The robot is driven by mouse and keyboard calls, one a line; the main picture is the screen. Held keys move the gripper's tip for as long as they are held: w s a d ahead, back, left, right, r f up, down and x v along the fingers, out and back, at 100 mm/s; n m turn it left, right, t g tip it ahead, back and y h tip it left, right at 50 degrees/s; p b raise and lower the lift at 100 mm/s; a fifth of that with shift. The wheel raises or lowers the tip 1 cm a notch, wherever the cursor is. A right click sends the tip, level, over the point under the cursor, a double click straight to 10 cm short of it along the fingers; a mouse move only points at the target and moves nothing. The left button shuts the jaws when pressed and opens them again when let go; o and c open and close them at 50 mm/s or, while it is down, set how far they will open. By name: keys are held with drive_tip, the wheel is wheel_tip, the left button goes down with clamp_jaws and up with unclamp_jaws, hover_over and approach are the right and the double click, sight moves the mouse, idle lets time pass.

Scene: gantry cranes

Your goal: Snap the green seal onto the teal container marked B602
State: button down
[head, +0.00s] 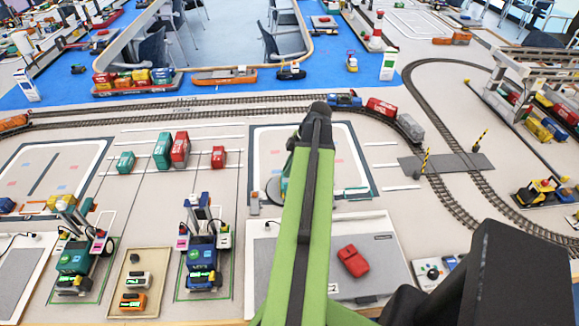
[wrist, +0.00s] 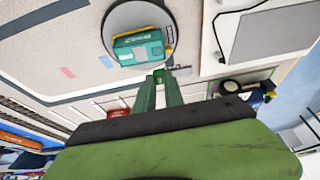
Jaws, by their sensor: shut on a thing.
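In the wrist view a teal container (wrist: 138,47) lies on a round grey disc (wrist: 116,18). White lettering shows on its side, too small to read surely. My gripper (wrist: 160,79) has its green fingers shut on a small green seal (wrist: 159,75). The seal is just beside the container's near right corner, close to a small grey and yellow fitting there; whether they touch I cannot tell. In the head view my green arm hides the gripper and seal, and only an edge of the teal container (head: 284,184) shows beside it.
Two other teal containers (head: 162,150) and two red ones (head: 180,150) stand on the lined yard at left. A red container (head: 353,261) lies on a grey pad at front right. Small model vehicles (head: 203,262) and a tan tray (head: 120,259) stand at front left. Rails curve behind.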

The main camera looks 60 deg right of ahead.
sight(285, 186)
drive_tip(key=shift+f+b, duration=2.55)
drive_tip(key=shift+f, duration=0.05)
drive_tip(key=shift+f+b, duration=0.4)
drive_tip(key=c, duration=1.3)
unclamp_jaws()
drive_tip(key=shift+c, duration=0.2)
drive_tip(key=o, duration=0.5)
drive_tip(key=shift+s, duration=0.1)
drive_tip(key=shift+c, duration=0.2)
drive_tip(key=shift+r, duration=0.1)
wheel_tip(285, 186, up, 7)
drive_tip(key=p, duration=0.7)
